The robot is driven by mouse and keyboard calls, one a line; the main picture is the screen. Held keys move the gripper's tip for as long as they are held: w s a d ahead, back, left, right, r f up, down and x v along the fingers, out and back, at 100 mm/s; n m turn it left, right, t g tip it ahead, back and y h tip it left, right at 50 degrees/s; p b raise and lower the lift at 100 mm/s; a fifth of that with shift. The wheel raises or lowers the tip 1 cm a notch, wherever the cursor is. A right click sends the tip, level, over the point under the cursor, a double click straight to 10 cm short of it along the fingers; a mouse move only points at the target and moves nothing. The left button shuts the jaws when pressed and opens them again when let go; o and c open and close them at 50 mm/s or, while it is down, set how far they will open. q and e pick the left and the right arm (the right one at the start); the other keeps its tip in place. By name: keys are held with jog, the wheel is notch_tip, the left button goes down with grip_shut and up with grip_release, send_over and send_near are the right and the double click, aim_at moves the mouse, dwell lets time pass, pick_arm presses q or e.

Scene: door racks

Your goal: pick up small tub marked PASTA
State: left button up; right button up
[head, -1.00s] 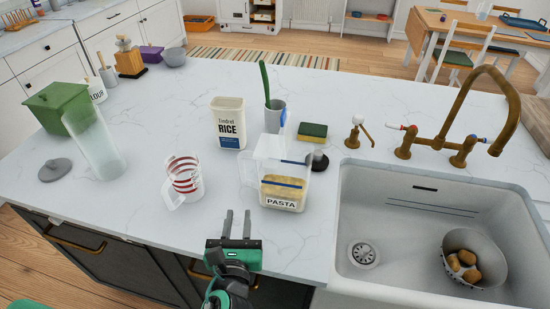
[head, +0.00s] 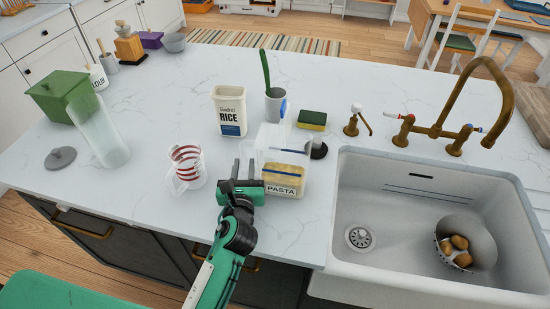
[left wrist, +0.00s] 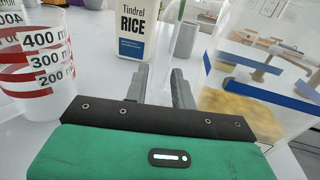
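The small clear tub marked PASTA (head: 284,183), with yellow pasta inside, a blue line and a white label, stands upright on the counter left of the sink. A clear see-through shape rises behind it; I cannot tell whether it is part of this tub. My right gripper is not in view.
A measuring jug (head: 186,168) stands close left of the gripper, with the RICE tub (head: 230,112) behind. A grey cup (head: 275,106) with a green-handled tool, a sponge (head: 312,120) and a brass tap (head: 440,130) are farther back. The sink (head: 400,258) lies right.

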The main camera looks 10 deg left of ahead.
pick_arm(q)
jog(key=shift+w+a, duration=0.15)
jog(key=shift+w, duration=0.75)
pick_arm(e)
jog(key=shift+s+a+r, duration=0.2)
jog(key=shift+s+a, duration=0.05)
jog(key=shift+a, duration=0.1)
pick_arm(q)
grip_shut()
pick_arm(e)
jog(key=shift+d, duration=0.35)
pick_arm(q)
jog(key=shift+r, duration=0.15)
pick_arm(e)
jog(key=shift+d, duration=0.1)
